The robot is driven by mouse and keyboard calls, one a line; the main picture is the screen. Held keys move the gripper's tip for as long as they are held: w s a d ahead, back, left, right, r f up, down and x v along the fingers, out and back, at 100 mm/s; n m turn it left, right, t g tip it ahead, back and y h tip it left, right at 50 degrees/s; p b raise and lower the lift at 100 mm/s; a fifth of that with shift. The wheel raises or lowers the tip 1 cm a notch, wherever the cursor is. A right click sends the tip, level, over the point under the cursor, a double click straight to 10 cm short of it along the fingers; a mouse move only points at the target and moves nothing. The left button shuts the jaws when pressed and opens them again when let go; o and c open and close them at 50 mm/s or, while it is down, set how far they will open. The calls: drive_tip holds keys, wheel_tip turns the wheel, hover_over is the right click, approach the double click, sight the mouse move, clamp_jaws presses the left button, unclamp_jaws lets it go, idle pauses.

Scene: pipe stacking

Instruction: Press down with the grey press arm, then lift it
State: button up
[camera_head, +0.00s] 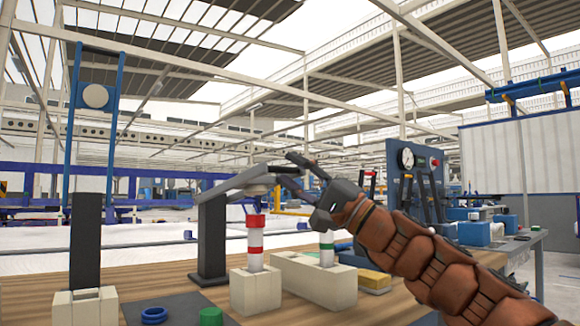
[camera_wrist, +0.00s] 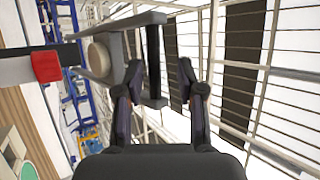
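The grey press arm (camera_head: 238,184) slopes up to the right from its dark upright post (camera_head: 211,240). Its round pad (camera_head: 258,192) is above a white pipe with red bands (camera_head: 255,240), which stands upright in a cream block (camera_head: 256,291). My gripper (camera_head: 297,174) is at the arm's right end. In the wrist view the dark handle bar (camera_wrist: 153,60) of the press arm lies between the fingers of my gripper (camera_wrist: 160,78). The fingers are apart, with a clear gap on the bar's right. Whether the left finger touches the bar is unclear.
A white pipe with green bands (camera_head: 327,252) stands in a longer cream block (camera_head: 312,280) to the right. A dark post (camera_head: 86,240) stands in a cream block at the left. Blue (camera_head: 154,315) and green (camera_head: 211,316) rings lie in front. A gauge panel (camera_head: 412,170) stands behind my arm.

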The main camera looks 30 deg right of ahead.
drive_tip(key=shift+s+d+f, duration=0.3)
drive_tip(key=shift+d+f, duration=0.05)
drive_tip(key=shift+f, duration=0.4)
drive_tip(key=shift+s+d+f, duration=0.25)
drive_tip(key=shift+d+f, duration=0.05)
drive_tip(key=shift+f, duration=0.4)
drive_tip(key=shift+s+d+f, duration=0.3)
drive_tip(key=shift+d+f, duration=0.05)
drive_tip(key=shift+f, duration=0.4)
drive_tip(key=shift+c, duration=0.3)
